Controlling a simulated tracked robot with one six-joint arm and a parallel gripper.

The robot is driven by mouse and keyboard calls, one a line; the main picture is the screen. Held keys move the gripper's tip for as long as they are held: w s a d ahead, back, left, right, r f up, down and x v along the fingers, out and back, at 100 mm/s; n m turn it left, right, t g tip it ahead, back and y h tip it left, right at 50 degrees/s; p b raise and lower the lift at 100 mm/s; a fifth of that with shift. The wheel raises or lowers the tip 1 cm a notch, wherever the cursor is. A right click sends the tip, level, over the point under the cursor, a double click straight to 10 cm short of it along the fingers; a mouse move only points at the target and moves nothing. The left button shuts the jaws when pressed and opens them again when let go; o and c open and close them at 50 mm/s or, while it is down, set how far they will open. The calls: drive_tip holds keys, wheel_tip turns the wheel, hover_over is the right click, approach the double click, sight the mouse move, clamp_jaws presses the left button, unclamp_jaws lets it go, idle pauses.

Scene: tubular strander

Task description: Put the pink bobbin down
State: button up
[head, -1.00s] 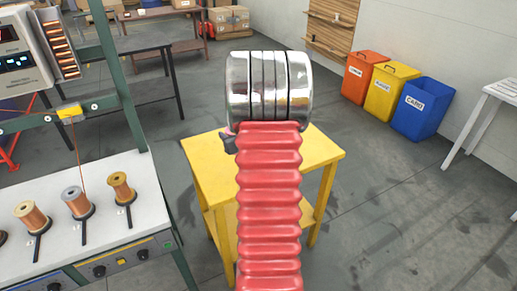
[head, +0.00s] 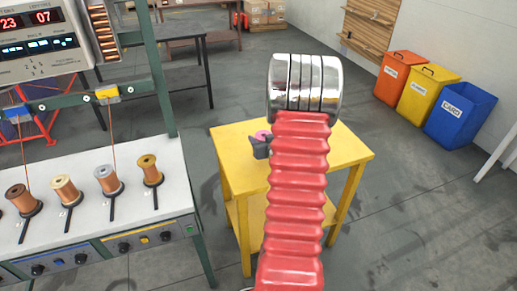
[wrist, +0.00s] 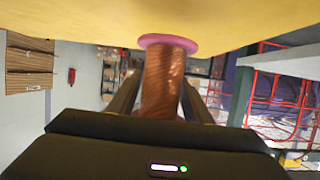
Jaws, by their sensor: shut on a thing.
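The pink bobbin (head: 263,134) shows only as a small pink patch by my gripper in the head view. In the wrist view, the bobbin (wrist: 163,80) has a pink flange and a copper-coloured wound body. My gripper (wrist: 160,92) is shut on the body, a finger on each side; it also shows as a dark shape in the head view (head: 261,149). It is over the left part of the yellow table (head: 342,150). The flange is close against the yellow surface (wrist: 220,15) in the wrist view; whether they touch I cannot tell. The bobbin's other end is hidden.
My red-sleeved arm covers the table's middle. The visible tabletop around the gripper is clear. A machine bench (head: 95,225) with several bobbins (head: 108,180) on pegs stands at left. Orange (head: 400,78), yellow (head: 428,92) and blue bins (head: 460,115) stand at right.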

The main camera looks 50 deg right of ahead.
drive_tip(key=shift+f, duration=2.05)
drive_tip(key=shift+f, duration=0.15)
drive_tip(key=o, duration=1.2)
drive_tip(key=shift+o, duration=0.2)
drive_tip(key=v, duration=1.2)
